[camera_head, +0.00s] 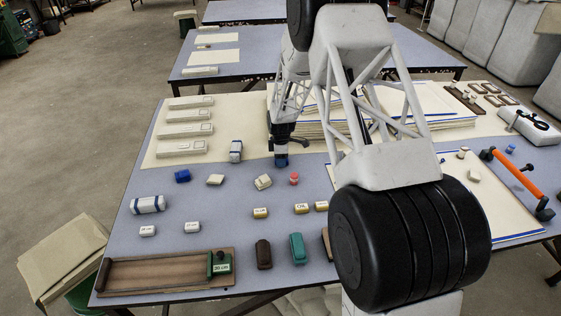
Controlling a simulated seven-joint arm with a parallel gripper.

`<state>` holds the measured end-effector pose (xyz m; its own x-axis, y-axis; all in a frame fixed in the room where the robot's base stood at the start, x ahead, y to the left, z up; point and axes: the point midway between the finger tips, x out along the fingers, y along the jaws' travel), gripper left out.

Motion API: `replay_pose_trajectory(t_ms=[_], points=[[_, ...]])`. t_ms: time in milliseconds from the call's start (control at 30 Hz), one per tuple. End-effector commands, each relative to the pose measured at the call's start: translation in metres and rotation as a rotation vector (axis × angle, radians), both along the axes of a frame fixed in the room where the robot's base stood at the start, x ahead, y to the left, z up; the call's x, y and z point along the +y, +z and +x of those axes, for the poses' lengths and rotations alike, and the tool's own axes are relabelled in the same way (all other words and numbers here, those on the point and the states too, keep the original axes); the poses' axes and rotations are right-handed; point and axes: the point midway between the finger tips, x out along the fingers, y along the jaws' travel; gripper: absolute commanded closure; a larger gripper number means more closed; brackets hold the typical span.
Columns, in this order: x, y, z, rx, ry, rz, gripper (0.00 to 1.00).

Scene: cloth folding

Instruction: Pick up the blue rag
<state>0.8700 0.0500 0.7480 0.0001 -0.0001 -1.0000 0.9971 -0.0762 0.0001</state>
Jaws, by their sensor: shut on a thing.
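My gripper (281,152) is at the middle of the grey-blue table, pointing down. It is shut on a small blue cloth-like piece, the blue rag (281,161), which shows just under the fingers. The fingers are small in this view, and I cannot tell if the rag touches the table. A second, darker blue bundle (182,176) lies on the table to the left, apart from the gripper.
A pink item (294,178) and a cream block (263,182) lie close below the gripper. A wooden tray (150,273) is at the front left. Stacked sheets (440,110) stand behind on the right. An orange-handled tool (518,174) lies far right.

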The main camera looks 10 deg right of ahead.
Motion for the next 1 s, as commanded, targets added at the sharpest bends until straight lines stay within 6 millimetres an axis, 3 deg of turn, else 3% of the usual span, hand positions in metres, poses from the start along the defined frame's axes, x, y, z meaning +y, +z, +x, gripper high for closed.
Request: replay_pose_trajectory(t_ms=[467,1000], points=[[0.000,0.007,0.000,0.000,0.000,0.000,0.72],[0.000,0.079,0.000,-0.003,0.000,0.000,0.72]])
